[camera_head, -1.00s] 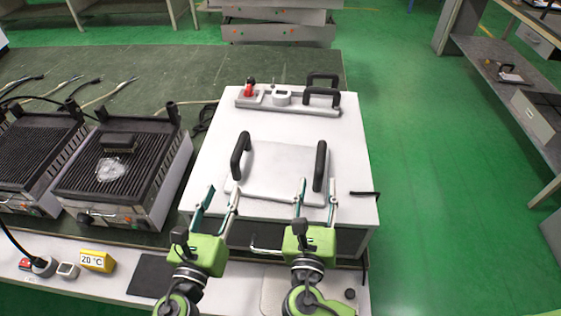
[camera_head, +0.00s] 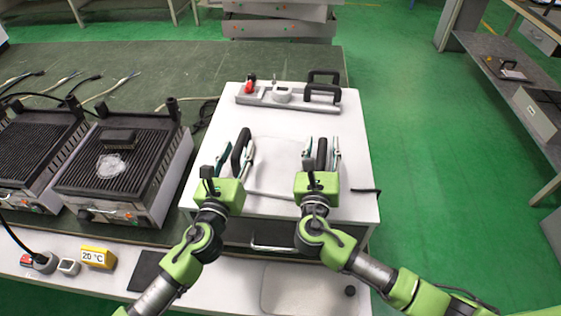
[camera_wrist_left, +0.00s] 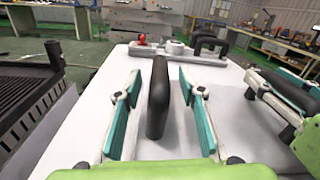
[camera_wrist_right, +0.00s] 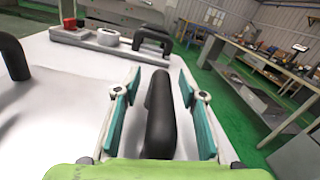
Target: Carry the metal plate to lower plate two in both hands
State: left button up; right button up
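The metal plate (camera_head: 279,168) lies flat on the white box-shaped unit (camera_head: 353,150), with a black handle at each side. My left gripper (camera_head: 234,158) is open around the left handle (camera_head: 241,147). In the left wrist view that handle (camera_wrist_left: 157,97) stands between the parted fingers, with gaps on both sides. My right gripper (camera_head: 321,156) is open around the right handle (camera_head: 322,150). In the right wrist view that handle (camera_wrist_right: 160,115) stands between the open fingers, with gaps on both sides. I cannot tell which thing is lower plate two.
Behind the plate is a bar (camera_head: 290,98) with a red switch, a round dial and black handles. Two grills (camera_head: 115,165) stand to the left. A yellow 20 °C display (camera_head: 97,257) sits at the front left.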

pick_arm(q)
jog(key=shift+w+d, duration=0.1)
jog(key=shift+w, duration=0.2)
pick_arm(e)
jog(key=shift+w+d, duration=0.1)
jog(key=shift+w, duration=0.2)
pick_arm(q)
jog(key=shift+c, duration=0.4)
pick_arm(e)
jog(key=shift+c, duration=0.5)
pick_arm(q)
grip_shut()
pick_arm(e)
grip_shut()
